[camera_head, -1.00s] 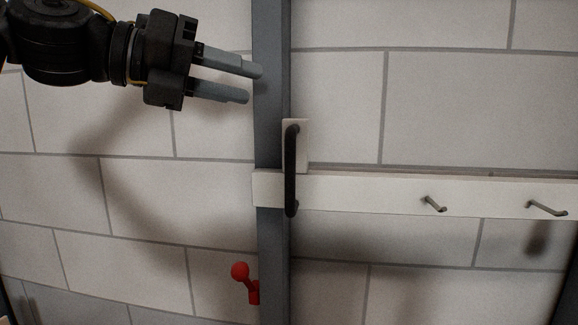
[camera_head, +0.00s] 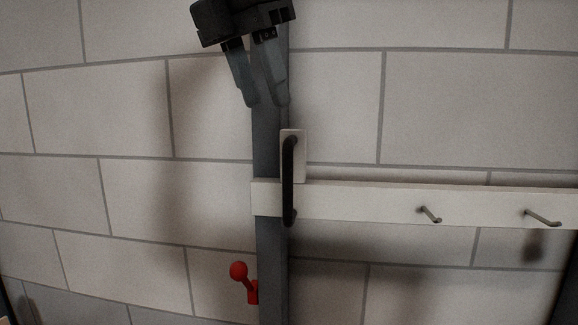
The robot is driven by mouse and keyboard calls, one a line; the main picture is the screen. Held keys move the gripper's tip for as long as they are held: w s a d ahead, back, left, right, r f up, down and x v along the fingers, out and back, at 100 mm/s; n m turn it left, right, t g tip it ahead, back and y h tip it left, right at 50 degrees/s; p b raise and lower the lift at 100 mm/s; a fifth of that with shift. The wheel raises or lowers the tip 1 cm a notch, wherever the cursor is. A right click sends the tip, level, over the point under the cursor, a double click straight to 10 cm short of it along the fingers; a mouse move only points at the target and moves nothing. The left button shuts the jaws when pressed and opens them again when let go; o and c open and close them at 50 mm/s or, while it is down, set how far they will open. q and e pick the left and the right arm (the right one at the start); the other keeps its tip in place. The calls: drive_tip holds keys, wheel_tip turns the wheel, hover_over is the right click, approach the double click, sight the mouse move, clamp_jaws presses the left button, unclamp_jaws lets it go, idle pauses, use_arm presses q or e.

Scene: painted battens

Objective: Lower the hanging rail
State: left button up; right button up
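The hanging rail (camera_head: 355,202) is a long white batten across the wall, from the grey upright post (camera_head: 270,240) to the right edge of view. It carries hooks, two of them in view (camera_head: 429,214) (camera_head: 542,217). A black handle (camera_head: 289,180) stands vertically on a white plate at the rail's left end, in front of the post. My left gripper (camera_head: 265,103) is above the handle with its fingers pointing down. The fingers are apart and empty, and the tips are clear of the handle. My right gripper is out of view.
A red lever with a ball knob (camera_head: 239,270) sits at the post's left side, below the rail. The wall behind is pale block (camera_head: 440,110), with free room left and right of the post. Soft shadows fall on the wall.

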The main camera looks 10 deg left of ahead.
sight(284, 153)
use_arm(q)
drive_tip(key=x, duration=1)
drive_tip(key=shift+w+f, duration=0.25)
drive_tip(key=shift+w, duration=0.1)
drive_tip(key=shift+d+f, duration=0.25)
drive_tip(key=shift+f, duration=0.35)
drive_tip(key=shift+w, duration=0.1)
clamp_jaws()
